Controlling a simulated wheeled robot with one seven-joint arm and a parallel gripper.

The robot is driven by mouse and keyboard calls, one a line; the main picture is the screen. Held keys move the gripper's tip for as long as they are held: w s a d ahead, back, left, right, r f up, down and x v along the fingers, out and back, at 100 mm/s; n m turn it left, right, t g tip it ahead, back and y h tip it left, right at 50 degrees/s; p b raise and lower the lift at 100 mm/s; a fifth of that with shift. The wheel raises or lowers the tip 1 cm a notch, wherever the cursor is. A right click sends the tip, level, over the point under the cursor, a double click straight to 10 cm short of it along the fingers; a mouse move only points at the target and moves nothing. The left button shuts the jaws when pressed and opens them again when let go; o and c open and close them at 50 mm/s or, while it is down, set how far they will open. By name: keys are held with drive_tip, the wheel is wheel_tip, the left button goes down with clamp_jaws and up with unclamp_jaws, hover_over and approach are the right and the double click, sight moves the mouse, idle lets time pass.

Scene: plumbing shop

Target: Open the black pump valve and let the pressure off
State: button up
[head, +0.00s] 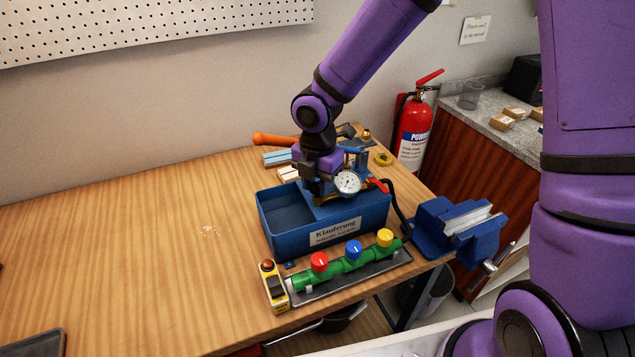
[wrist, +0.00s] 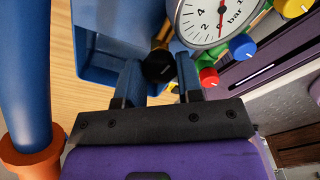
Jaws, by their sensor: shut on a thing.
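The blue test pump (head: 280,228) stands on the wooden bench with its open tank to the left. My gripper (head: 318,190) reaches down over the pump, just left of the round white pressure gauge (head: 347,183). In the wrist view, the black valve knob (wrist: 158,66) sits between my two fingertips, and my gripper (wrist: 159,76) is shut on it. The gauge (wrist: 205,18) shows beside it, partly cut off by the frame; a red needle lies near the 0 mark, but I cannot read it surely. In the head view, my gripper hides the knob.
A green manifold (head: 345,262) with red, blue and yellow knobs lies in front of the pump. A yellow device (head: 273,287) stands at its left end. A blue vise (head: 457,230) is at the bench's right edge. The bench's left side is mostly clear.

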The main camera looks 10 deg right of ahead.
sight(318, 186)
drive_tip(key=o, duration=0.9)
wheel_tip(318, 186, up, 11)
drive_tip(key=shift+f, duration=0.1)
idle(0.3)
drive_tip(key=s+d+r+m+t, duration=0.1)
drive_tip(key=s+d+r+m, duration=0.4)
drive_tip(key=m, duration=0.4)
drive_tip(key=s+d+r+m+t, duration=0.2)
drive_tip(key=s+d+r+m, duration=0.3)
drive_tip(key=s+d+m, duration=0.2)
drive_tip(key=s+d+r+m+t, duration=0.2)
drive_tip(key=s+d+r+m, duration=0.3)
drive_tip(key=s+d+m, duration=0.2)
drive_tip(key=shift+s+d+r+m, duration=0.1)
drive_tip(key=shift+s+m, duration=0.25)
drive_tip(key=shift+m, duration=0.4)
drive_tip(key=shift+s+a+r+m, duration=0.15)
drive_tip(key=shift+s+m, duration=0.25)
drive_tip(key=shift+m, duration=0.3)
drive_tip(key=shift+s+d+r+m, duration=0.15)
drive_tip(key=shift+s+m, duration=0.2)
drive_tip(key=shift+m, duration=0.4)
